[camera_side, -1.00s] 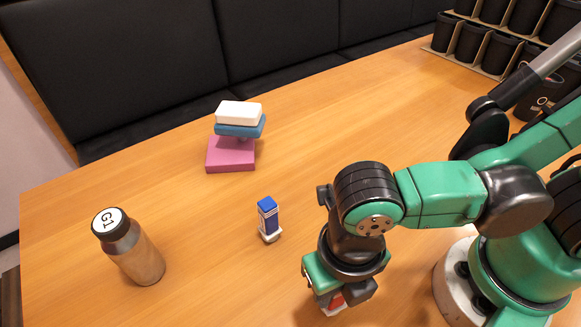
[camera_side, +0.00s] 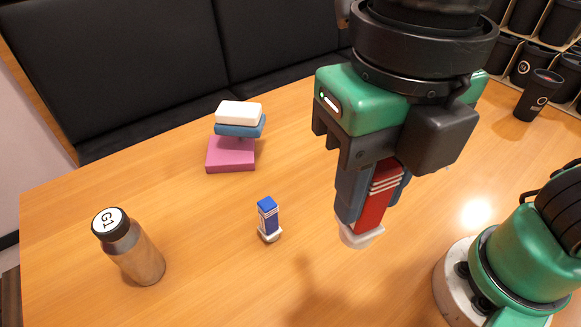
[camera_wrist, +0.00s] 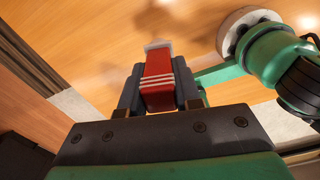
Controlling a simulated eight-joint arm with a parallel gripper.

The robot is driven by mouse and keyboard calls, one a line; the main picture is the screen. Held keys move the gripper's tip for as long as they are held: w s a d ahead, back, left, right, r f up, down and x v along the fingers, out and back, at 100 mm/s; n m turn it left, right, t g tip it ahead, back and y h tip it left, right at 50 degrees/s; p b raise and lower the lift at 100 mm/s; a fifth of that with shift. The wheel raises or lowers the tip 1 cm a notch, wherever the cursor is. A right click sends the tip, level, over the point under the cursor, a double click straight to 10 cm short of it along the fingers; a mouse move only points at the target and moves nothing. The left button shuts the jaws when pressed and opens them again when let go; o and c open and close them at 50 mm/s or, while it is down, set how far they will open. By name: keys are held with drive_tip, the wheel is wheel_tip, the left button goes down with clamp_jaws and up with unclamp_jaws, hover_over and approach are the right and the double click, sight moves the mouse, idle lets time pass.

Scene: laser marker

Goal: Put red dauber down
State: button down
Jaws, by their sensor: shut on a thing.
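The red dauber (camera_side: 377,200) has a red body with white stripes and a white end pointing down. My gripper (camera_side: 362,195) is shut on it and holds it up in the air in the side view, close to the camera. In the wrist view the red dauber (camera_wrist: 157,80) sits between the two fingers of my gripper (camera_wrist: 160,92). How high its white end is above the table cannot be told exactly, but it looks clear of the surface.
A blue dauber (camera_side: 268,218) stands upright on the wooden table (camera_side: 200,270). A steel bottle (camera_side: 135,255) marked G1 stands at the left. A pink block (camera_side: 231,155) under blue and white blocks stands at the back. Black cups (camera_side: 537,95) are at the back right.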

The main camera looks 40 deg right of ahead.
drive_tip(key=shift+w+d+r, duration=0.1)
drive_tip(key=shift+r, duration=0.25)
drive_tip(key=w+d+m, duration=0.5)
drive_tip(key=d+m, duration=0.1)
drive_tip(key=d, duration=0.4)
drive_tip(key=w+d+m, duration=0.6)
drive_tip(key=d+m, duration=0.1)
drive_tip(key=d, duration=0.3)
drive_tip(key=s+d+m, duration=0.6)
drive_tip(key=d, duration=0.4)
drive_tip(key=s+d+m, duration=0.5)
drive_tip(key=d, duration=0.5)
wheel_tip(320, 180, down, 19)
drive_tip(key=shift+s+a+f, duration=0.1)
drive_tip(key=shift+f, duration=0.1)
drive_tip(key=shift+f, duration=0.15)
drive_tip(key=c, duration=0.6)
unclamp_jaws()
